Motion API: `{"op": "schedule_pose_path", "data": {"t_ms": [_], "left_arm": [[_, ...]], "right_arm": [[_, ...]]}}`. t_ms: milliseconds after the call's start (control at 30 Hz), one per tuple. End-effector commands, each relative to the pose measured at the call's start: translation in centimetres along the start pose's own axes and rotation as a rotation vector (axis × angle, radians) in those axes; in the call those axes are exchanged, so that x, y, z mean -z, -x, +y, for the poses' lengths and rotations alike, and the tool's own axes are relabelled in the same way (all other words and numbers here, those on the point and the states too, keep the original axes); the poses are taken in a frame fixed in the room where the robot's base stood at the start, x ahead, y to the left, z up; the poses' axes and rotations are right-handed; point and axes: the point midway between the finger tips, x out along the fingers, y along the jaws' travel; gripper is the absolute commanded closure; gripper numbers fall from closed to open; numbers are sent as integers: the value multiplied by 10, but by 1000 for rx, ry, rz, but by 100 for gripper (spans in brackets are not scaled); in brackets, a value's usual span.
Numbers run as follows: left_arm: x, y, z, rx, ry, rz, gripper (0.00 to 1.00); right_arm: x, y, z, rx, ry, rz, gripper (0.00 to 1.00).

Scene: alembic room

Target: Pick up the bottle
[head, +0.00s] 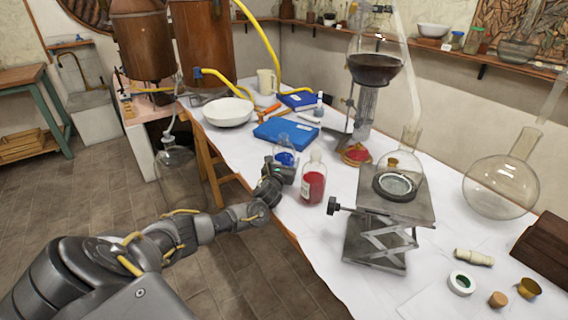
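A clear glass bottle with red contents (313,187) and a pale label stands upright on the white-covered table (330,255), near its front edge. My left arm reaches in from the left. Its gripper (291,174) is just left of the bottle at about mid height, pointing towards it. The fingers are small and dark, so I cannot tell whether they are open or whether they touch the glass. My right gripper is not in view.
A flask with blue liquid (285,158) stands just behind the gripper. A lab jack (383,240) with a metal plate stands right of the bottle. Behind are a blue book (285,132), a white bowl (228,112) and a large round flask of dark liquid (373,70).

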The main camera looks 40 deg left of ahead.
Motion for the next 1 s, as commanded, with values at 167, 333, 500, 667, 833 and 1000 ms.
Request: {"op": "schedule_pose_path", "data": {"t_ms": [167, 333, 500, 667, 833, 1000], "left_arm": [[0, 0, 0, -1, 0, 0, 54], [0, 0, 0, -1, 0, 0, 75], [-2, 0, 1, -1, 2, -4, 75], [-3, 0, 1, -1, 2, -4, 75], [-8, 0, 1, -1, 3, -5, 75], [-18, -1, 1, -1, 2, -7, 75]], "right_arm": [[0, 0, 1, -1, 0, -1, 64], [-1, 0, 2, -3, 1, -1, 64], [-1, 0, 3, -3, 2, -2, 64], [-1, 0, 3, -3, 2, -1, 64], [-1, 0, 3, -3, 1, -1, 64], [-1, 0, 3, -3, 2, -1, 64]]}}
